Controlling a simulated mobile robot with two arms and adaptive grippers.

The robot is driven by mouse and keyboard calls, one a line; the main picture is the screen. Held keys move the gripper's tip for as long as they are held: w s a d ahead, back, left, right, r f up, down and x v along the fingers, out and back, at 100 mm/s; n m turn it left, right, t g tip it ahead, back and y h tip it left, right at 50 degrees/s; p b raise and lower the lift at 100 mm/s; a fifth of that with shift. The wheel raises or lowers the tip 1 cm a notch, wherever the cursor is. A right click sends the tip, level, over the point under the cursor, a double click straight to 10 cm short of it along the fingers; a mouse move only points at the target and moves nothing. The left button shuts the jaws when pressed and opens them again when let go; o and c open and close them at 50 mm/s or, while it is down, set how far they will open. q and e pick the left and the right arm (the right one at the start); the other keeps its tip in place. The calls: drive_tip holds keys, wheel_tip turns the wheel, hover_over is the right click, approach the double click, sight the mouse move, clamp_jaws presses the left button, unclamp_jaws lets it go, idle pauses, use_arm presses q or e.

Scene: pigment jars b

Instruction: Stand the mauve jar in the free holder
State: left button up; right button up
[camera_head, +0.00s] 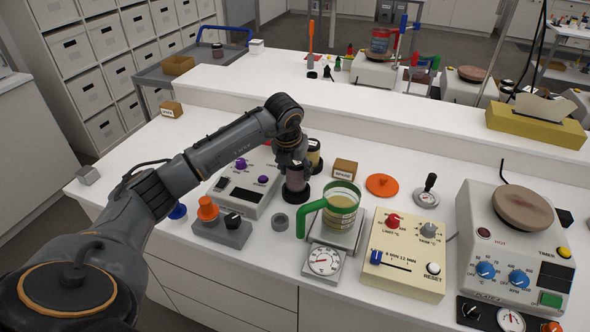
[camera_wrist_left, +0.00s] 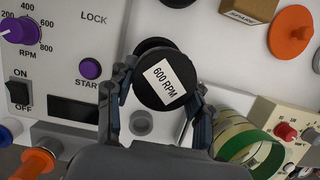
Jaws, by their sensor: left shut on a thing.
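My left gripper (camera_head: 294,166) is shut on the mauve jar (camera_head: 298,180), which looks upright. A black part shows at the jar's lower end; I cannot tell whether it is the jar's own or a holder around it. In the left wrist view a black round lid (camera_wrist_left: 160,92) labelled "600 RPM" lies between the fingers. A second jar, with yellow showing (camera_head: 315,157), stands just behind. A small grey ring (camera_head: 279,222) lies in front of the held jar. I cannot tell whether it is a holder. My right gripper is not in view.
A device with purple knobs (camera_head: 247,190) is left of the jar. A green-handled beaker (camera_head: 341,197) stands close on the right. A "SPARE" block (camera_head: 344,169) and an orange disc (camera_head: 382,185) lie behind it. A grey block with an orange knob (camera_head: 208,208) is at front left.

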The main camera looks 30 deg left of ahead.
sight(295, 178)
use_arm(q)
drive_tip(key=shift+f, duration=0.15)
idle(0.6)
drive_tip(key=shift+f+b, duration=1.35)
drive_tip(key=o, duration=1.6)
drive_tip(key=shift+c, duration=0.2)
drive_tip(key=shift+o, duration=0.4)
drive_tip(key=v, duration=1.2)
